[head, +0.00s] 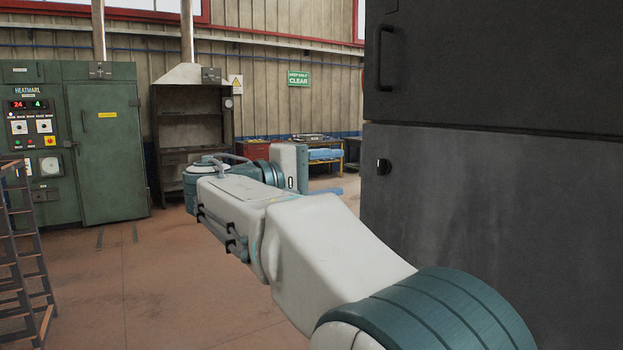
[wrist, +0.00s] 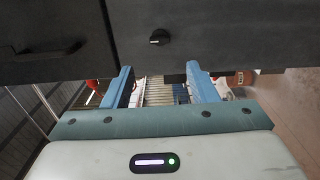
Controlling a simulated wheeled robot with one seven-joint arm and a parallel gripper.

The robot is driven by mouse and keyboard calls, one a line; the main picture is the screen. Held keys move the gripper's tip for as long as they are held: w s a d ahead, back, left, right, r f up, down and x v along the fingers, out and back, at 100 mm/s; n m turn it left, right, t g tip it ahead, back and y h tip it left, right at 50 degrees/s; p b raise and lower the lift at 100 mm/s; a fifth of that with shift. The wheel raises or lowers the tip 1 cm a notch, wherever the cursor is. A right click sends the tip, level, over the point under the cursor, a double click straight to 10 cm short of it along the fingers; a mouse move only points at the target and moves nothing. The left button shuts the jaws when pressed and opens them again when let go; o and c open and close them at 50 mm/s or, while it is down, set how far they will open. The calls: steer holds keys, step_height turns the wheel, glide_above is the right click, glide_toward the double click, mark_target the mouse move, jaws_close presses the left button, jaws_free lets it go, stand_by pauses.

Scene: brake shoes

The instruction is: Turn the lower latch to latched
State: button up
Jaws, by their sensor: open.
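The lower latch (head: 383,167) is a small black knob with a pale mark, near the left edge of the lower door (head: 480,240) of a dark cabinet. In the wrist view the latch (wrist: 159,37) appears beyond my fingertips, roughly centred between them. I cannot tell from its mark whether it is latched. My gripper (wrist: 160,76) is open, with two blue fingers apart and nothing between them. In the head view my gripper (head: 325,191) is left of the latch, with a blue finger partly showing. It is apart from the latch.
The upper door has a bar handle (head: 386,58), which also shows in the wrist view (wrist: 45,49). A green oven cabinet (head: 105,150) and an open rack (head: 25,260) stand at left. Tables stand at the back. The floor (head: 180,290) between is clear.

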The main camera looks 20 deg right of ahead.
steer(key=a, duration=0.4)
steer(key=shift+s, duration=0.25)
steer(key=s+f+n+y+p, duration=0.2)
steer(key=s+f+y+p, duration=0.35)
steer(key=f, duration=0.95)
steer(key=s+a+f+m+y+p, duration=0.1)
steer(key=s+a+f+m+y, duration=0.1)
steer(key=s+a+f+y, duration=0.2)
steer(key=s+a+f+m+y+p, duration=0.1)
steer(key=s+a+f+m+y, duration=0.1)
steer(key=s+a+f+y, duration=0.3)
steer(key=s+f+y, duration=0.3)
steer(key=f, duration=0.2)
steer(key=shift+a, duration=0.1)
